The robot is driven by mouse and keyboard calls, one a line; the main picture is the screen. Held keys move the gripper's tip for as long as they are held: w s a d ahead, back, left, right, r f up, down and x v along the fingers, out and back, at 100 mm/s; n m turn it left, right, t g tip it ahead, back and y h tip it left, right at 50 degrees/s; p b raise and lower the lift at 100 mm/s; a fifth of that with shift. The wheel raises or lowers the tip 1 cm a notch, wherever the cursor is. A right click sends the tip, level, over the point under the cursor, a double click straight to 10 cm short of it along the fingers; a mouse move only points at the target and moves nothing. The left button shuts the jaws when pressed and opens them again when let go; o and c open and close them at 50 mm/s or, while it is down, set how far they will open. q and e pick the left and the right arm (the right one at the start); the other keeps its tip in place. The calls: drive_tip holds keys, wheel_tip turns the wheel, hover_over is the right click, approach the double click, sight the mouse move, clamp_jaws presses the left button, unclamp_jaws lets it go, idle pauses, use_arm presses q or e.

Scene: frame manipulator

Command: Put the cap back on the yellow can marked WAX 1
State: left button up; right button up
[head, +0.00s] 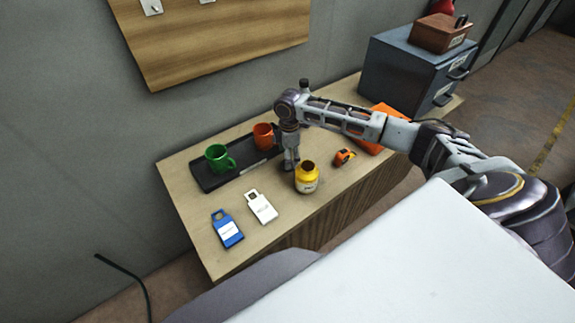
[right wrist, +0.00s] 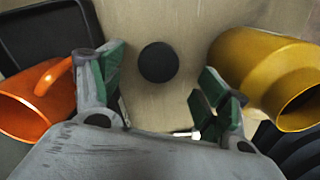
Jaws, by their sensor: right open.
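The yellow can (head: 307,183) stands upright on the wooden bench with a dark open mouth. It also shows at the right of the right wrist view (right wrist: 258,68). A round black cap (right wrist: 158,62) lies on the bench top in the right wrist view, between the two fingers as seen from the wrist. My right gripper (head: 291,167) points down beside the can, on its left and behind it. In the wrist view its green-padded fingers (right wrist: 163,84) are apart and empty. The cap is hidden in the head view. My left gripper is not in view.
A black tray (head: 215,184) holds a green mug (head: 220,158) and an orange mug (head: 264,137) close to my right gripper. An orange tape measure (head: 344,156) lies right of the can. White (head: 262,208) and blue (head: 228,230) tags lie in front. A grey cabinet (head: 400,70) stands behind.

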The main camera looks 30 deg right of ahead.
drive_tip(key=shift+a+f+p, duration=0.2)
drive_tip(key=shift+f+p, duration=0.1)
drive_tip(key=shift+f, duration=1.8)
drive_tip(key=c, duration=0.8)
drive_tip(key=shift+o, duration=0.2)
